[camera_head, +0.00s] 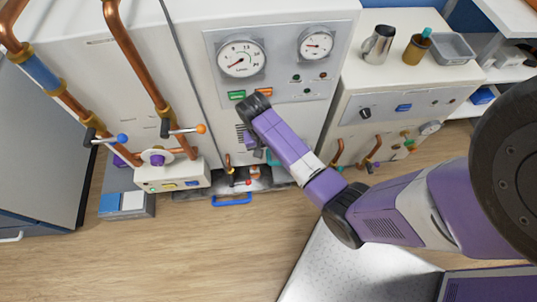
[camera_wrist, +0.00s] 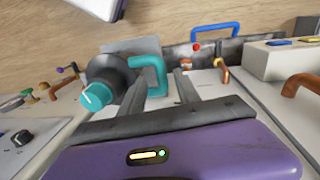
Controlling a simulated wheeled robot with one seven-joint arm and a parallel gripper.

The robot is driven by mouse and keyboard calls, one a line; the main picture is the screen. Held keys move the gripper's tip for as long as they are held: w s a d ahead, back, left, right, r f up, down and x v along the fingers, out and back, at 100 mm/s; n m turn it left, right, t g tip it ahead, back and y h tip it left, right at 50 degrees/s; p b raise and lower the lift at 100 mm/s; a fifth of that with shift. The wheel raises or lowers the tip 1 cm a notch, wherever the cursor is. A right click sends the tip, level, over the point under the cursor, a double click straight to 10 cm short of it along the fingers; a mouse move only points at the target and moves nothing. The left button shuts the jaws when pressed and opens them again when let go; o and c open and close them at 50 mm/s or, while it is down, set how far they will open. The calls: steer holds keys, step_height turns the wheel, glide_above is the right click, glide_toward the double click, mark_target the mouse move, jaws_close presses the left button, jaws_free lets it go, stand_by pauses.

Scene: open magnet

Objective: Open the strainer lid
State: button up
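A dark round fitting (camera_wrist: 108,78) with a teal knob (camera_wrist: 97,97) and a teal bent handle (camera_wrist: 152,66) is at the left of the wrist view. It may be the strainer, but I cannot tell for sure which part is its lid. A bit of teal (camera_head: 272,157) also shows beside my gripper in the head view. My gripper (camera_wrist: 166,76) has its two fingers apart with nothing held between them. Its left fingertip is close to the teal handle; I cannot tell if they touch. In the head view my arm hides much of this spot.
A blue handle (camera_head: 231,199) is low on the cabinet front. A cream box with buttons (camera_head: 172,177) and copper pipes (camera_head: 133,52) are to the left. A counter with a metal jug (camera_head: 378,45) is at the right. Wooden floor (camera_head: 170,255) in front is open.

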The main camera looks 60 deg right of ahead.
steer(key=shift+s+d+f, duration=0.1)
steer(key=shift+f, duration=1.1)
jaws_close()
stand_by(0.6)
